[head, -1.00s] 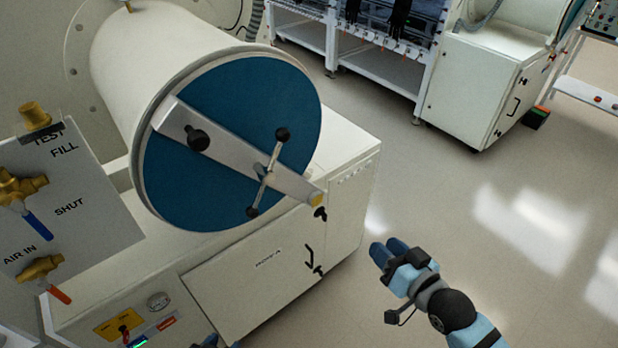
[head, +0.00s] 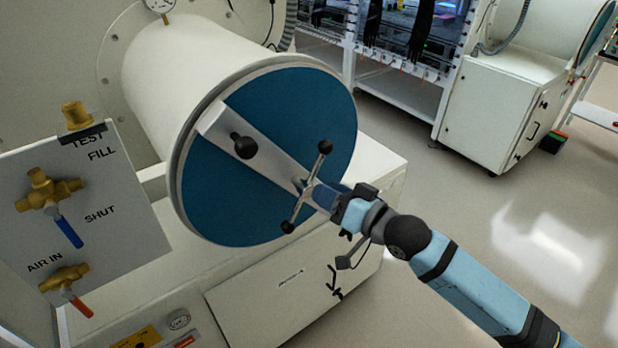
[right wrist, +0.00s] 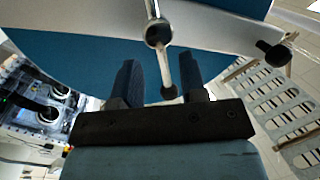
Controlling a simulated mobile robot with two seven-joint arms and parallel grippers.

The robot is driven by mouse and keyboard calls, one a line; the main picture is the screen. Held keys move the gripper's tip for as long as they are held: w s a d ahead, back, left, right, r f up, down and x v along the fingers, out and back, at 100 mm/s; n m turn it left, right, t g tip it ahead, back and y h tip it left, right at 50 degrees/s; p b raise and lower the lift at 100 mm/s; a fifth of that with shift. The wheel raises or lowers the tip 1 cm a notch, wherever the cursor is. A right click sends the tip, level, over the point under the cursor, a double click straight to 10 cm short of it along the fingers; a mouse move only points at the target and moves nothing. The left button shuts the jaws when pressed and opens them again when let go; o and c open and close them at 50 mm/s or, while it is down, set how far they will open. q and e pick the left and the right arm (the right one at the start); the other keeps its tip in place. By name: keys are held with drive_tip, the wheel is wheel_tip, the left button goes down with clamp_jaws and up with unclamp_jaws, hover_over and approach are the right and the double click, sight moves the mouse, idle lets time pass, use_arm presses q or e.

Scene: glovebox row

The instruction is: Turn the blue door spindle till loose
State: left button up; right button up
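The blue round door (head: 235,205) of the white cylindrical chamber is closed, with a grey clamp bar (head: 262,158) across it. The door spindle (head: 314,170) is a metal cross-handle with black ball ends, tilted from upper right to lower left. My right gripper (head: 322,197) is at the spindle's hub, reaching in from the lower right. In the right wrist view, its two dark fingers (right wrist: 160,78) stand apart. One arm of the spindle (right wrist: 163,62) hangs between them, with gaps showing at both sides. Whether anything touches is unclear. My left gripper is out of view.
A valve panel (head: 110,200) with brass valves and blue and red levers stands at the left. A black knob (head: 243,146) sticks out from the clamp bar. The white cabinet (head: 265,300) is below the door. Open floor (head: 480,260) lies to the right.

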sight(309, 187)
drive_tip(key=x, duration=0.5)
drive_tip(key=shift+w+a+p, duration=0.1)
drive_tip(key=shift+p, duration=0.2)
clamp_jaws()
